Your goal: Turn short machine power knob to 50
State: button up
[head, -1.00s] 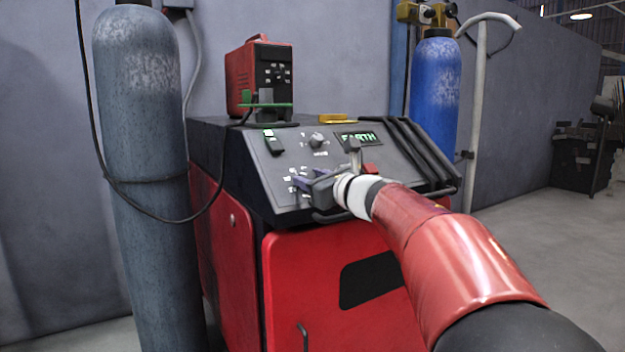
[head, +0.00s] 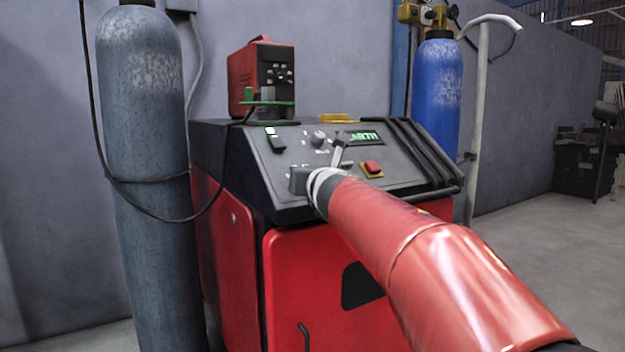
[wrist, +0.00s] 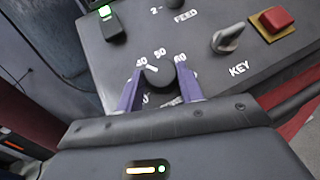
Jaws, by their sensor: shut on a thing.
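The power knob (wrist: 158,77) is a dark round dial on the sloped grey control panel (head: 285,158) of the red and black machine (head: 290,265). In the wrist view its printed scale shows 40, 50 and 60. A short white mark on the knob points up and left, seemingly between 40 and 50. My gripper (wrist: 160,84) is shut on the knob, with one purple finger on each side. In the head view my gripper (head: 300,181) is at the left part of the panel, and my wrist hides the knob.
A KEY switch (wrist: 230,38), a red button (wrist: 276,18) on a yellow plate and a lit green switch (wrist: 109,22) lie near the knob. A grey cylinder (head: 150,200) stands left; a blue one (head: 437,100) stands behind. A small red unit (head: 262,78) sits on top.

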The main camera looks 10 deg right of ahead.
jog(key=m+h, duration=0.1)
jog(key=m+g+h+p, duration=0.1)
jog(key=m, duration=0.1)
jog(key=m+h, duration=0.2)
jog(key=shift+a+r, duration=0.3)
jog(key=shift+a, duration=0.05)
jog(key=m+g+h+p, duration=0.2)
jog(key=m+h+p, duration=0.1)
jog(key=m+p, duration=0.1)
jog(key=shift+w+a+r+g, duration=0.2)
jog(key=shift+r+g, duration=0.1)
jog(key=shift+g, duration=0.1)
jog(key=shift+f+m+g+h, duration=0.15)
jog(key=shift+m+g+h, duration=0.4)
jog(key=shift+m, duration=0.45)
jog(key=shift+w+m+g+h, duration=0.15)
jog(key=shift+m+g+h, duration=0.3)
jog(key=shift+m+g, duration=1)
jog(key=shift+m, duration=0.25)
jog(key=o, duration=1)
jog(key=shift+a, duration=0.1)
jog(key=v, duration=0.7)
jog(key=shift+s+a, duration=0.2)
jog(key=shift+s, duration=0.05)
